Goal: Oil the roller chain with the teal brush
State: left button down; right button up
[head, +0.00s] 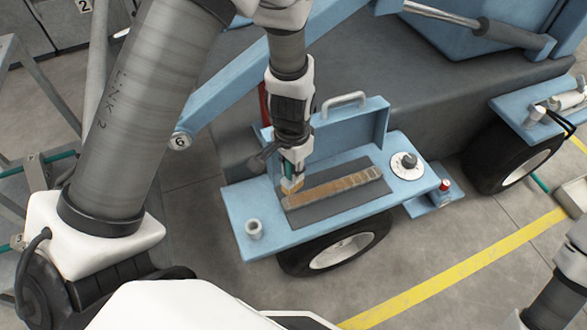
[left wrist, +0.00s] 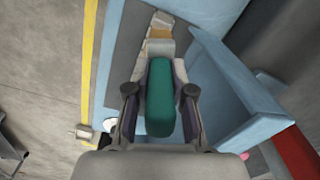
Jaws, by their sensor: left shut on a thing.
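The teal brush (head: 288,168) is in my left gripper (head: 291,157), with its pale bristle end pointing down. In the left wrist view its teal handle (left wrist: 160,97) fills the space between the fingers of the left gripper (left wrist: 160,90). The roller chain (head: 340,187) is a brownish strip lying on a dark grey mat (head: 371,194) on a blue shelf. The bristles are over the chain's left end; whether they touch it I cannot tell. In the left wrist view part of the chain (left wrist: 161,31) shows beyond the brush. My right gripper is not in view.
The blue shelf (head: 275,235) sits above a tyre (head: 325,255) and has a raised back panel with a handle (head: 343,101). A small white cup (head: 254,229) stands at its left, a round dial (head: 406,165) at its right. A blue beam (head: 228,92) slants behind my left arm.

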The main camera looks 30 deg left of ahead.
aim_at(293, 186)
pick_arm(q)
jog(key=shift+w+f+b, duration=0.1)
jog(key=shift+f+b, duration=2.3)
jog(key=shift+f, duration=0.35)
jog(key=shift+f+b, duration=0.45)
jog(key=shift+f, duration=0.15)
jog(key=shift+d, duration=0.1)
